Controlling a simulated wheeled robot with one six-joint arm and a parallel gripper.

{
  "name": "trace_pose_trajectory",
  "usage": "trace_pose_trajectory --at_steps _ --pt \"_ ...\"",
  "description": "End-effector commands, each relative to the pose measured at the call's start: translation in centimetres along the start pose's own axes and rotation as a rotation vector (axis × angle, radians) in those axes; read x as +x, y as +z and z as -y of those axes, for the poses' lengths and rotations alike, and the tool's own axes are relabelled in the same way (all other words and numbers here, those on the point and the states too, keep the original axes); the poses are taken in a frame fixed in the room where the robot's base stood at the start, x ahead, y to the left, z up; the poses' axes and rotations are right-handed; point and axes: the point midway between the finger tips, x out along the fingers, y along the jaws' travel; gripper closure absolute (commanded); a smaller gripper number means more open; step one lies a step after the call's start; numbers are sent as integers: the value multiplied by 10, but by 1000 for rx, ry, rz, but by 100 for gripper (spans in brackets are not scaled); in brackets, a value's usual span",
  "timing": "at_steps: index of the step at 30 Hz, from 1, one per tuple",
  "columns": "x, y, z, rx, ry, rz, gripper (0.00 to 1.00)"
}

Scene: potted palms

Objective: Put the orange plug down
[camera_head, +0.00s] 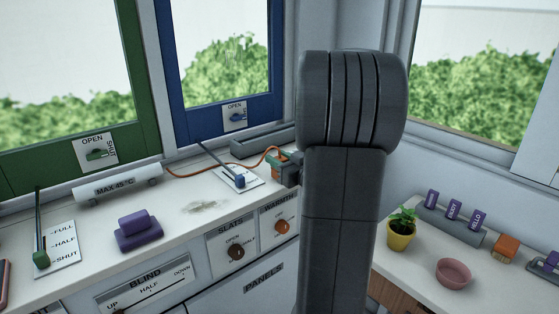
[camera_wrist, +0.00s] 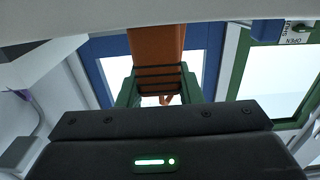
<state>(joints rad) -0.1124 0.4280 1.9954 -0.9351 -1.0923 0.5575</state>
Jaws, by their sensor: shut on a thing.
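The orange plug (camera_wrist: 157,48) fills the middle of the wrist view, between the two green fingers of my gripper (camera_wrist: 160,88). My gripper is shut on it. In the head view my gripper (camera_head: 281,163) is at the back of the white counter, just left of my dark arm, and only a little of the orange plug shows there. An orange cable (camera_head: 222,170) runs from the plug leftward across the counter top. My arm hides part of the gripper, and I cannot tell whether the plug touches the counter.
A grey trough (camera_head: 258,143) lies along the back of the counter (camera_head: 178,222) by the gripper. A blue-handled lever (camera_head: 240,181) and a purple block (camera_head: 138,230) stand on it. At right, another counter holds a yellow potted plant (camera_head: 401,234) and a pink bowl (camera_head: 453,273).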

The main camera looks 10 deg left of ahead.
Motion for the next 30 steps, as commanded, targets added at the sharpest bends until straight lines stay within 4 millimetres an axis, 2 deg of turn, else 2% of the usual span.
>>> trace_pose_trajectory --at_steps 5,6,9,20,23,30 --pt "0 5 0 0 0 0 90" --pt "0 3 0 0 0 0 62" --pt "0 3 0 0 0 0 46" --pt "0 -2 0 0 0 0 46" --pt "-11 -1 -1 0 3 -1 46" --pt "-56 0 -2 1 6 1 46"
